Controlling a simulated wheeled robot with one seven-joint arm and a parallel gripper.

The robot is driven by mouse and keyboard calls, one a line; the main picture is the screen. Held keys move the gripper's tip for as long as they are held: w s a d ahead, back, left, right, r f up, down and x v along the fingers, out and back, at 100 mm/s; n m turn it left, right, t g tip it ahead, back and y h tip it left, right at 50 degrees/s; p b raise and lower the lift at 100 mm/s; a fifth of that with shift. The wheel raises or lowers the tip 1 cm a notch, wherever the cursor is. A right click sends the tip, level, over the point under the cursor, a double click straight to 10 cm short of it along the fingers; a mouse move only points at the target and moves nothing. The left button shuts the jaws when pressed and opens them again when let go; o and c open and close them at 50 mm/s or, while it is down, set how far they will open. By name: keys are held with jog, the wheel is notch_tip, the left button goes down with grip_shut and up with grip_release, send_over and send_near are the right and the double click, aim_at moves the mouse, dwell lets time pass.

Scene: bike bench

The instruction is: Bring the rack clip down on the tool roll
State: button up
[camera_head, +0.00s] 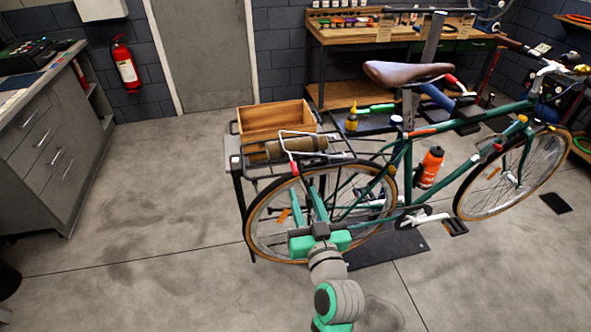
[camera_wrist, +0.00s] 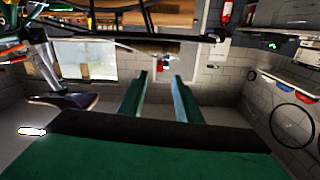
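The tool roll (camera_head: 297,146) is a brown-olive bundle lying on the black rear rack of the green bike. The rack clip (camera_head: 285,149) is a silver wire loop over the roll, with a red tip (camera_head: 294,169) on the near side. I cannot tell whether the wire presses on the roll. My gripper (camera_head: 304,190) is just below and in front of the red tip, its two green fingers apart and empty. In the wrist view, a small red piece (camera_wrist: 163,67) shows beyond the gap between my fingers (camera_wrist: 161,76), under a brownish cylinder (camera_wrist: 145,46).
A wooden box (camera_head: 277,120) sits behind the roll. The floor at left is clear.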

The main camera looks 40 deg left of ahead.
aim_at(295, 167)
jog(key=x, duration=1)
jog(key=shift+w+a, duration=0.2)
jog(key=shift+a, duration=0.1)
grip_shut()
